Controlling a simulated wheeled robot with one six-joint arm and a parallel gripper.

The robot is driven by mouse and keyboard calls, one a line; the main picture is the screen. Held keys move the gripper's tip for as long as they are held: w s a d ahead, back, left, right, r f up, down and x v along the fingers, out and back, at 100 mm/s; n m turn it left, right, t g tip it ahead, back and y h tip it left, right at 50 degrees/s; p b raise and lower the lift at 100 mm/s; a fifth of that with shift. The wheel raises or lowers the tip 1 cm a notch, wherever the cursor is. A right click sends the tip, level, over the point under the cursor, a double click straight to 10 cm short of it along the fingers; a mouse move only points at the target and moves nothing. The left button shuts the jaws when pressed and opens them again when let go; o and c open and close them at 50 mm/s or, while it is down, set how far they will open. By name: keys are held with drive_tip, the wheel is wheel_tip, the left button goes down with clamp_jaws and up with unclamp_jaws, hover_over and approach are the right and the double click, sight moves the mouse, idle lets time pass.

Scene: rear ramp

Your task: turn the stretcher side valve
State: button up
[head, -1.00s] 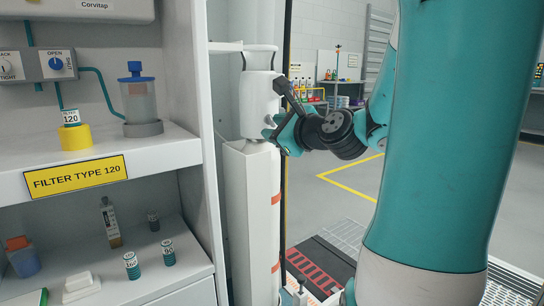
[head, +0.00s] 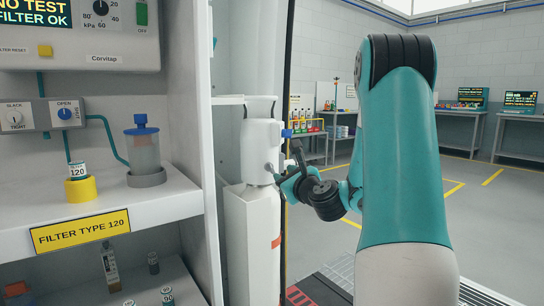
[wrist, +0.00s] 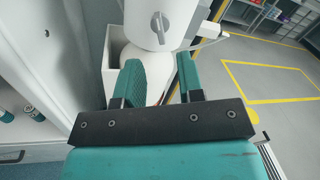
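A white cylinder with a thick collar (head: 261,150) stands upright in a white holder (head: 256,245) beside the cabinet. A small blue piece (head: 287,133) sticks out on the collar's right side; it may be the valve handle. In the wrist view the white body (wrist: 160,18) carries a grey slotted knob (wrist: 158,28), and a thin fitting (wrist: 212,35) projects at its right. My gripper (head: 279,179) is beside the lower collar in the head view. In the wrist view my gripper (wrist: 160,78) is open, its fingers apart with nothing held. Whether a finger touches the cylinder, I cannot tell.
The cabinet at left has a shelf (head: 150,205) with a yellow cup (head: 80,190) and a blue-capped jar (head: 145,150). A dark rail (head: 287,80) stands just behind the collar. Open floor (head: 480,225) lies to the right, with workbenches (head: 450,115) further back.

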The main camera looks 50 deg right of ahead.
sight(272, 168)
drive_tip(key=p+x, duration=0.5)
drive_tip(key=x, duration=0.3)
drive_tip(key=shift+r, duration=0.2)
drive_tip(key=shift+w+d+f, duration=0.2)
drive_tip(key=shift+w+d, duration=0.05)
drive_tip(key=shift+w, duration=0.25)
drive_tip(key=c, duration=0.5)
drive_tip(key=shift+d, duration=0.15)
drive_tip(key=shift+c, duration=0.2)
